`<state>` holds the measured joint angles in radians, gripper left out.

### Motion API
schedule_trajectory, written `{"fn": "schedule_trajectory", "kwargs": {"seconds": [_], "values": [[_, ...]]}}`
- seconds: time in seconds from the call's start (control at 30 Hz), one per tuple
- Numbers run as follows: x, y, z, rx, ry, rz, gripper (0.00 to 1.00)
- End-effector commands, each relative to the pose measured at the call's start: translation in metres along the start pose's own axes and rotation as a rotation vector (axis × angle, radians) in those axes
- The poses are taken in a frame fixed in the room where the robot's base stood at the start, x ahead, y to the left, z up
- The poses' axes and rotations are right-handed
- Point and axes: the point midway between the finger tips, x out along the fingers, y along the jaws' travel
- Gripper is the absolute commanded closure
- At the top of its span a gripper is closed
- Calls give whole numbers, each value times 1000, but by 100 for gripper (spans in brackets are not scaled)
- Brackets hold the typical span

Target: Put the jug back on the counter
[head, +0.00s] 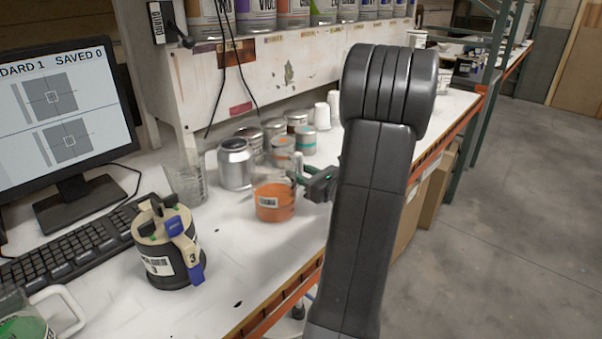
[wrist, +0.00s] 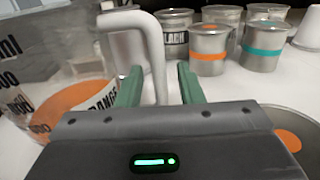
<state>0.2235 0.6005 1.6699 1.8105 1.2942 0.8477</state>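My gripper (head: 306,182) reaches in from the right at the jug's handle side. In the wrist view my gripper (wrist: 160,85) is around the handle, with narrow gaps on both sides, so it looks open. Whether the jug's base touches the counter is hard to tell.
Several metal cans (head: 236,163) stand close behind the jug, some with orange or teal bands (wrist: 264,50). A clear beaker (head: 188,186) stands to its left, and a black-and-cream canister (head: 165,245) stands front left. White counter (head: 230,285) is bare in front, up to the orange edge.

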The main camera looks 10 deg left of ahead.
Motion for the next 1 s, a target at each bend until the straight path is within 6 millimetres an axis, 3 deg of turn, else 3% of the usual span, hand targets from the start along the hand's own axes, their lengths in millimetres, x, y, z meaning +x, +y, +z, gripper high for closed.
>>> {"fn": "schedule_trajectory", "kwargs": {"seconds": [0.27, 0.7, 1.0], "values": [[-4, 0, 3, 0, 0, -2, 66], [-88, -1, 2, -1, 0, -5, 66], [-118, 0, 2, 0, 0, -1, 66]]}}
